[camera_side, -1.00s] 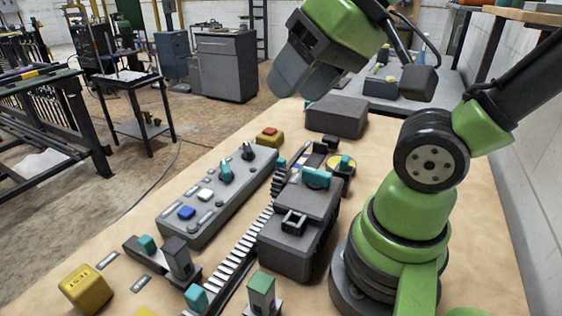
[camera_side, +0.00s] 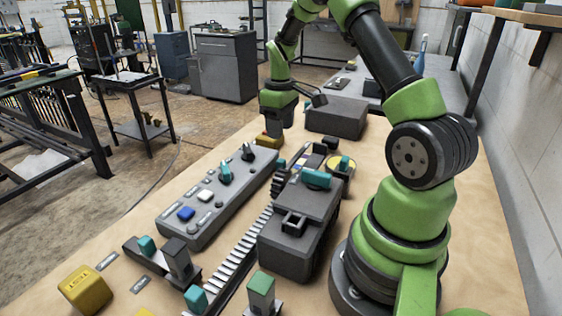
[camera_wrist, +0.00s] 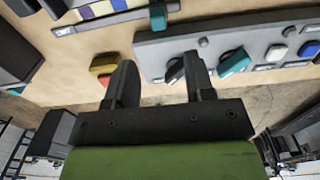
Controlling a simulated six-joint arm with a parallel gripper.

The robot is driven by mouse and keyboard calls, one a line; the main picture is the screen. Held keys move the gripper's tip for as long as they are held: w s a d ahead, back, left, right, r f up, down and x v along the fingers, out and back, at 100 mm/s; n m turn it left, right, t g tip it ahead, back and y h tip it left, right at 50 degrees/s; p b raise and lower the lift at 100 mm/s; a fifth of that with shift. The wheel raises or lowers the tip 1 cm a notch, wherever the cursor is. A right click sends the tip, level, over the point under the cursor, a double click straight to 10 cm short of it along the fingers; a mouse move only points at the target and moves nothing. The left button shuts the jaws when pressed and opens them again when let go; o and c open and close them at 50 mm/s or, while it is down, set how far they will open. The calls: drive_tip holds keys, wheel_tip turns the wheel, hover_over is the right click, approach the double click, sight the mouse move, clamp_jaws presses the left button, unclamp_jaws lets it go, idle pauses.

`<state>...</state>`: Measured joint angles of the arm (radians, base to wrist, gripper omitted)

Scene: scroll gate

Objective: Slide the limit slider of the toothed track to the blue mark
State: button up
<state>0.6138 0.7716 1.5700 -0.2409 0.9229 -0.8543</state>
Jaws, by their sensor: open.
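The toothed track (camera_side: 238,258) runs diagonally between the button panel and the grey housing. In the wrist view a grey rail (camera_wrist: 125,16) carries yellow, blue-violet and other colour marks (camera_wrist: 98,9). A teal block (camera_wrist: 158,16) stands at its right end; it looks like the limit slider. In the side view the marked strip (camera_side: 313,160) is small, and I cannot tell surely which teal piece is the slider. My gripper (camera_wrist: 162,80) is open and empty, with its fingers apart. In the side view it (camera_side: 278,122) points down near the far end of the panel, its fingertips partly hidden.
A yellow box with a red button (camera_wrist: 103,68) is by my left finger. The grey panel (camera_side: 215,200) has buttons and knobs, with a black knob (camera_wrist: 174,70) close to the fingers. The grey housing (camera_side: 290,248) and a dark grey box (camera_side: 337,117) stand nearby.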

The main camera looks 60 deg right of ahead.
sight(281, 160)
drive_tip(key=shift+d+f, duration=0.2)
drive_tip(key=shift+f, duration=0.25)
wheel_tip(281, 160, down, 10)
drive_tip(key=shift+r, duration=0.25)
clamp_jaws()
